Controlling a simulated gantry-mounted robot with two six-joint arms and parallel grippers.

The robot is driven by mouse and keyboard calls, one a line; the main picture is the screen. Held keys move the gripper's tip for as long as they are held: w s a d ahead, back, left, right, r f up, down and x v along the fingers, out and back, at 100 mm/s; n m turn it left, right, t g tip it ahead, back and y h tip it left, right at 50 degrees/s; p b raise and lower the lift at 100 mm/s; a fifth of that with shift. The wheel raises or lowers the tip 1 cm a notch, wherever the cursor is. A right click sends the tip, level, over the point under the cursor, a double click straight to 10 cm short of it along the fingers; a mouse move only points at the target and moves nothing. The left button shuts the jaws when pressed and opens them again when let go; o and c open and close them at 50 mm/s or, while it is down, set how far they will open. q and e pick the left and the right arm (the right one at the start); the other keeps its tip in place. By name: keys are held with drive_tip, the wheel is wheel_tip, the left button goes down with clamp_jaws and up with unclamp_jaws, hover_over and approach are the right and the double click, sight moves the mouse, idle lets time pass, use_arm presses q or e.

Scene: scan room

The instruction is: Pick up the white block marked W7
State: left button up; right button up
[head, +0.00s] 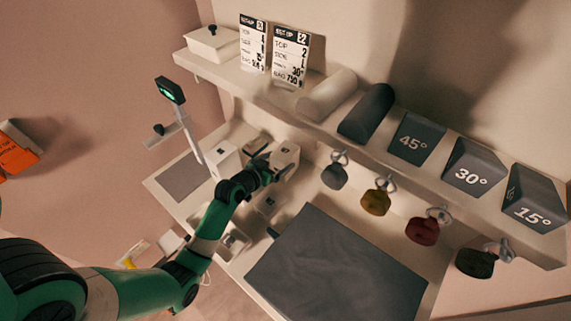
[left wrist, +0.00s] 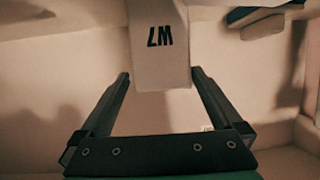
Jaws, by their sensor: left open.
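The white block marked W7 (left wrist: 160,70) fills the top middle of the left wrist view, its marking upside down. My left gripper (left wrist: 160,74) is open, with one dark finger on each side of the block's near end. A small gap shows at the right finger; whether the left finger touches is hard to tell. In the head view my left gripper (head: 279,164) is at the back of the bench, below the shelf. I cannot clearly tell the block from the pale parts around the gripper there. My right gripper is not in view.
The shelf (head: 290,106) overhangs the back, bearing bolsters, a white box (head: 212,43) and angle wedges (head: 474,166). Several coloured pieces, including a red one (head: 422,230), hang below it. A grey slab (head: 340,268) lies right of the arm. A small screen (head: 170,90) stands at left.

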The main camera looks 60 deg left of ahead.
sight(285, 155)
use_arm(q)
drive_tip(key=b+x, duration=0.2)
drive_tip(key=x, duration=0.3)
drive_tip(key=shift+w+a+r+b, duration=0.1)
drive_tip(key=shift+a+b, duration=0.15)
drive_tip(key=shift+b, duration=0.05)
drive_tip(key=shift+c, duration=0.2)
clamp_jaws()
drive_tip(key=shift+r, duration=0.1)
